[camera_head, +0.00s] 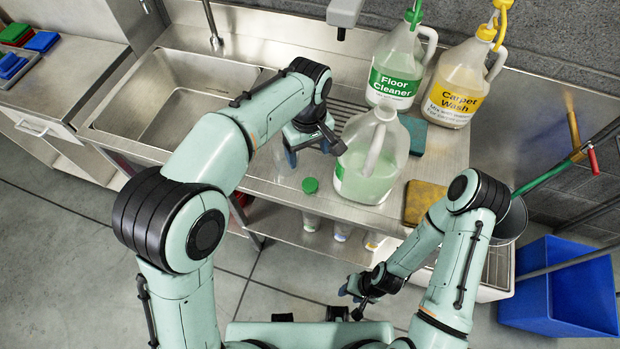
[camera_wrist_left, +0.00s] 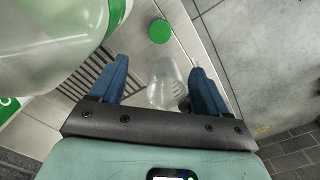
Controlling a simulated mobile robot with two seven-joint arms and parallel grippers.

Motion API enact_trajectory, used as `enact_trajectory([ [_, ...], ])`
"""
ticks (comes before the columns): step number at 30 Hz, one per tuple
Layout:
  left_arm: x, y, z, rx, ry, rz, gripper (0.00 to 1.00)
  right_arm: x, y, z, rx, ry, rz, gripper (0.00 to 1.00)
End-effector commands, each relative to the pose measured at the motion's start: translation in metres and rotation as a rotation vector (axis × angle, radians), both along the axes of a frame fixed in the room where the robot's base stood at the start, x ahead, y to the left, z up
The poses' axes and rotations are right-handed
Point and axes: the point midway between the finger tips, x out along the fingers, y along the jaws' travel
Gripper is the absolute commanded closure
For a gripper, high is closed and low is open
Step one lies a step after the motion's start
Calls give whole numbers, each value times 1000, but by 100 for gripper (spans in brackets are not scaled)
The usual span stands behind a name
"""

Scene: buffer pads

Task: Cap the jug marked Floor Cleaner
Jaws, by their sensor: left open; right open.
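A jug with a green Floor Cleaner label (camera_head: 395,75) stands at the back of the steel counter; a green fitting is on its top. In front of it stands a clear jug (camera_head: 365,183) of pale green liquid, its mouth apparently uncapped; its label text is not readable. A large jug also fills the upper left of the left wrist view (camera_wrist_left: 50,50). A green cap (camera_head: 310,185) lies on the counter left of the front jug, also in the left wrist view (camera_wrist_left: 159,31). My left gripper (camera_head: 308,152) is open above the counter, beyond the cap. My right gripper (camera_head: 360,292) is open, low before the counter.
A Carpet Wash jug (camera_head: 455,85) with a yellow top stands back right. A clear vessel (camera_wrist_left: 165,82) shows between my left fingers. A teal sponge (camera_head: 417,136) and a yellow sponge (camera_head: 425,201) lie right. The sink (camera_head: 175,95) is left; a blue bin (camera_head: 565,290) is right.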

Motion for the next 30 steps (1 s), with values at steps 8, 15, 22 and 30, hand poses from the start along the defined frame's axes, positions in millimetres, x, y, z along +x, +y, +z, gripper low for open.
enact_trajectory([
  [8, -1, 0, -21, 2, 4, -1, 24, -3, 0, -4, 0, 3, 0, 57],
  [15, -1, 0, -66, 2, 3, -1, 24, -7, 0, -11, -1, 8, 0, 57],
  [22, 0, 0, -83, 0, 0, -1, 24, -8, 0, -13, 0, 9, 0, 57],
  [30, 0, 0, -83, -1, 0, -1, 24, -8, 0, -12, 0, 9, 0, 57],
])
